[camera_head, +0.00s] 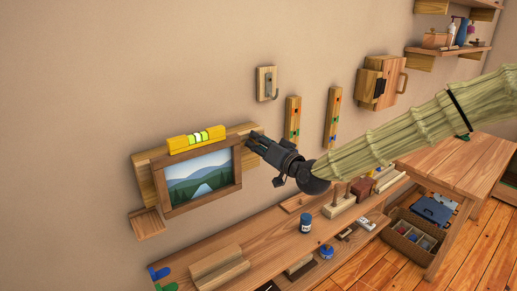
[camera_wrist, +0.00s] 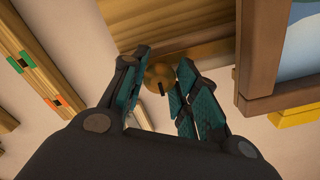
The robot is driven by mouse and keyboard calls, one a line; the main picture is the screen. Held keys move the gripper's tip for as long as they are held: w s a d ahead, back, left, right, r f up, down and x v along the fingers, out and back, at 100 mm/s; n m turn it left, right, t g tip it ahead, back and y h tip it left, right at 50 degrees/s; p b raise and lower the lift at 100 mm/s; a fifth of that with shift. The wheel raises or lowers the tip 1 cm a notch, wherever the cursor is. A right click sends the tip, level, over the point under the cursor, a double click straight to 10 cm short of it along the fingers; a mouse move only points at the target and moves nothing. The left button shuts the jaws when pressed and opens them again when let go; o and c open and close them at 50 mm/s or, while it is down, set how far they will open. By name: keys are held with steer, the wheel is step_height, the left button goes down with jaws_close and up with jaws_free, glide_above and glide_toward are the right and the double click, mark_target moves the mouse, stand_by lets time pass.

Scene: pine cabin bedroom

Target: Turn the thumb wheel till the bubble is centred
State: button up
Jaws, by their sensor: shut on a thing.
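A framed mountain picture (camera_head: 237,168) hangs on a wooden board on the wall. My gripper (camera_head: 256,141) is at the frame's upper right corner. In the wrist view, my gripper (camera_wrist: 163,65) has its teal-padded fingers on either side of the round brass thumb wheel (camera_wrist: 158,74) and is shut on it. A dark mark shows on the wheel's face. In the head view, my gripper hides the wheel.
A wooden bench (camera_head: 265,240) with a dark jar (camera_head: 306,223) and small tools runs below. A hook block (camera_head: 266,84) and two wooden strips (camera_head: 293,118) (camera_head: 333,118) are on the wall nearby. A small wooden ledge (camera_head: 147,224) is at the frame's lower left.

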steer(key=shift+f+m+b, duration=0.15)
steer(key=shift+m+b, duration=0.15)
steer(key=shift+m, duration=0.3)
steer(key=o, duration=1)
steer(key=v, duration=1.2)
